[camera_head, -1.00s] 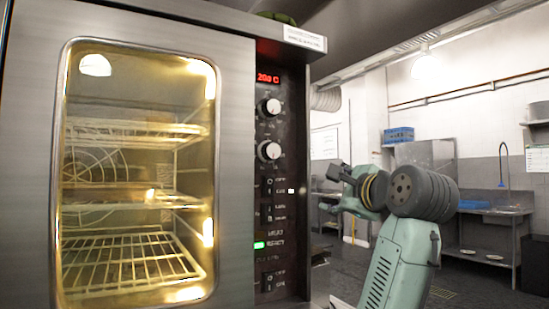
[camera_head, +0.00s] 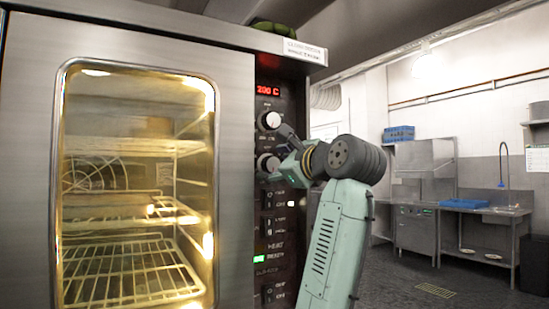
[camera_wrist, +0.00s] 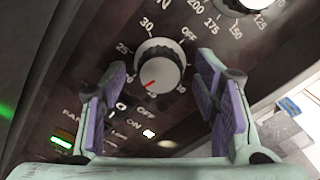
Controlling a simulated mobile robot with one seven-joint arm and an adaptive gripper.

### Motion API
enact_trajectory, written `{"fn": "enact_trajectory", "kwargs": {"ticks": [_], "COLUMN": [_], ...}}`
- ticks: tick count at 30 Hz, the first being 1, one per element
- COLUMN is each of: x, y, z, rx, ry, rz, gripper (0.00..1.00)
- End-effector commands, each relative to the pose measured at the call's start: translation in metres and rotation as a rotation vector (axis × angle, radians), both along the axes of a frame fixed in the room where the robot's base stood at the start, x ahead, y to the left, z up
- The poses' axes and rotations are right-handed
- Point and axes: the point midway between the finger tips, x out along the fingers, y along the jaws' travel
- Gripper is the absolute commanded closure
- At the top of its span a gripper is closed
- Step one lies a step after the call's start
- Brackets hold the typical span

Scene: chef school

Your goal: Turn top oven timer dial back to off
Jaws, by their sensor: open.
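The oven's timer dial (camera_wrist: 160,66) is a round pale knob with a red pointer, on the dark control panel. Its scale shows 30, 25, OFF and 10. The pointer faces the lower edge of the wrist view, between 25 and 10, well away from the OFF mark at upper right. In the head view it is the lower knob (camera_head: 267,162), partly behind my gripper (camera_head: 287,151). In the wrist view my gripper (camera_wrist: 160,72) is open, with purple-padded fingers on either side of the dial. Whether they touch it I cannot tell.
The temperature dial (camera_head: 269,120) sits above the timer dial, under a red display (camera_head: 268,90). Switches and a green light (camera_head: 259,259) lie below. The lit oven's closed glass door (camera_head: 140,215) is to the left. Open floor (camera_head: 410,280) lies to the right.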

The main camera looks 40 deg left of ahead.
Motion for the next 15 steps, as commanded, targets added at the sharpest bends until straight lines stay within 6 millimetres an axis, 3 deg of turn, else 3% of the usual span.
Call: {"fn": "enact_trajectory", "kwargs": {"ticks": [11, 15], "x": [0.0032, 0.0031], "y": [0.0081, 0.0080], "z": [-0.0004, -0.0004], "rx": [0.000, 0.000], "ry": [-0.002, -0.002], "rz": [-0.001, -0.001], "gripper": [0.45, 0.52]}}
